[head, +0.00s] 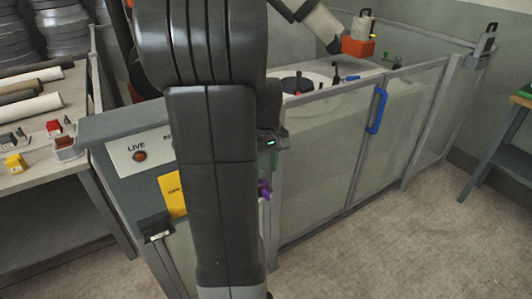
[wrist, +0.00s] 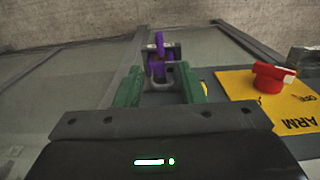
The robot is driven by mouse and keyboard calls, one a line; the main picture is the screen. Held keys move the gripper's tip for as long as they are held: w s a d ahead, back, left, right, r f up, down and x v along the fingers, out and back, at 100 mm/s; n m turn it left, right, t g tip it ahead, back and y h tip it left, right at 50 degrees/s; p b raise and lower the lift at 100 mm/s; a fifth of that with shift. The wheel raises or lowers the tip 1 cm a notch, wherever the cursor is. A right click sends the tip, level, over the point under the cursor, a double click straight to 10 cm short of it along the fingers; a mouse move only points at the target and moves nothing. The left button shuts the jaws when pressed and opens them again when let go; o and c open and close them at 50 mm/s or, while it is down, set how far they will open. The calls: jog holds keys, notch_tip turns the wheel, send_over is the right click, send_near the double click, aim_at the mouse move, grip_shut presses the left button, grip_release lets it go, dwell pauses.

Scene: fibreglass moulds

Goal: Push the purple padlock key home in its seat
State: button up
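The purple padlock key (wrist: 159,42) shows in the wrist view, upright at a grey metal seat (wrist: 175,52) on the cabinet side. Purple also shows lower, around the seat; I cannot tell how deep the key sits. My gripper (wrist: 160,70) has its two green fingers apart, one on each side of the seat and key, with a visible gap between them. Whether a fingertip touches the purple part is not clear. In the head view the purple key (head: 264,189) shows just right of my arm, which hides most of the gripper and the seat.
A red knob (wrist: 270,77) on a yellow ARM/OFF plate (wrist: 290,112) stands close right of my gripper. The head view shows a LIVE lamp (head: 139,156), a fenced cell with a blue door handle (head: 377,110), and a left bench (head: 30,175) with small blocks.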

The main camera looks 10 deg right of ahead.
notch_tip(320, 180, up, 4)
dwell(0.6)
notch_tip(320, 180, down, 14)
jog(key=shift+r+b, duration=0.1)
jog(key=shift+b, duration=0.5)
notch_tip(320, 180, up, 13)
jog(key=p, duration=0.1)
notch_tip(320, 180, down, 14)
jog(key=shift+s+r+b, duration=0.1)
jog(key=shift+r+b, duration=0.1)
jog(key=shift+b, duration=0.4)
jog(key=s, duration=0.1)
jog(key=s+d, duration=0.1)
jog(key=s, duration=0.2)
jog(key=shift+d+r, duration=0.2)
jog(key=shift+r, duration=0.1)
